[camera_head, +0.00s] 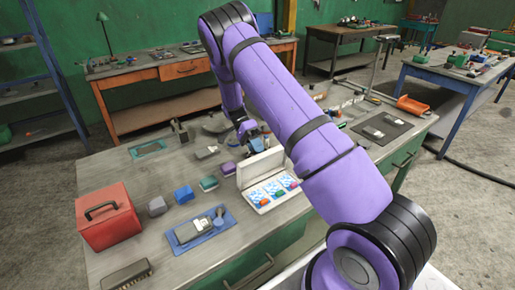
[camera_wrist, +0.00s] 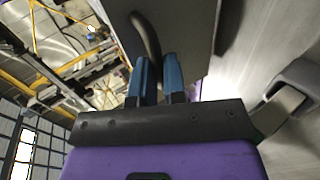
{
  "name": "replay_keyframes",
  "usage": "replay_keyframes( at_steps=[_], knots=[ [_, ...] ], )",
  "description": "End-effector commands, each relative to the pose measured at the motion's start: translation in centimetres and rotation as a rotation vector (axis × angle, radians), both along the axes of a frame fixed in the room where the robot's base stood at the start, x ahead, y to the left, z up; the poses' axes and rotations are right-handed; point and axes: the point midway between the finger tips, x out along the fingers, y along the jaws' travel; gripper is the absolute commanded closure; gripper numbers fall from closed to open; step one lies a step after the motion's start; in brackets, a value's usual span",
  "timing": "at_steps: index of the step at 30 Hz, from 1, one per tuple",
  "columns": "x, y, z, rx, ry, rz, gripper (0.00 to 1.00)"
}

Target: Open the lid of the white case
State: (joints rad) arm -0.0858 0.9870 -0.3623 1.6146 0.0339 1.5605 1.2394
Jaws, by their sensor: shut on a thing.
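The white case (camera_head: 282,201) stands on the workbench with its lid (camera_head: 260,168) raised to about upright. Inside are blue-patterned pockets with small coloured items. My gripper (camera_head: 256,143) is at the top edge of the lid. In the wrist view, my gripper's blue fingers (camera_wrist: 158,68) are closed around a dark curved handle (camera_wrist: 148,36) on the lid, whose broad grey face (camera_wrist: 185,40) fills the top middle. The exact contact of the fingertips is partly hidden. My purple arm covers the bench area to the right of the case.
On the workbench (camera_head: 150,178), a red toolbox (camera_head: 107,215) stands at left. A blue tray (camera_head: 200,230) with a grey item lies in front, and several coloured blocks sit left of the case. An orange bin (camera_head: 411,105) is at the far right.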

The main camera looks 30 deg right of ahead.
Motion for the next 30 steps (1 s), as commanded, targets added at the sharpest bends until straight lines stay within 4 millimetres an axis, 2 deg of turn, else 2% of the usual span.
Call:
replay_keyframes(
  at_steps=[1, 13, 14, 15, 17, 26, 30],
  knots=[
    [-0.3, 0.0, -0.5, -0.002, 0.006, -0.003, 1.0],
    [-0.3, 0.0, -0.5, -0.001, 0.008, -0.004, 1.0],
    [-0.3, 0.0, -0.5, -0.001, 0.008, -0.004, 0.84],
    [-0.3, 0.0, -0.5, 0.0, 0.009, -0.004, 0.75],
    [-0.3, 0.0, -0.5, -0.001, 0.008, -0.003, 0.63],
    [0.0, 0.0, -0.2, 0.0, 0.004, -0.001, 0.63],
    [1.0, 0.0, 0.4, 0.0, 0.003, -0.001, 0.63]
  ],
)
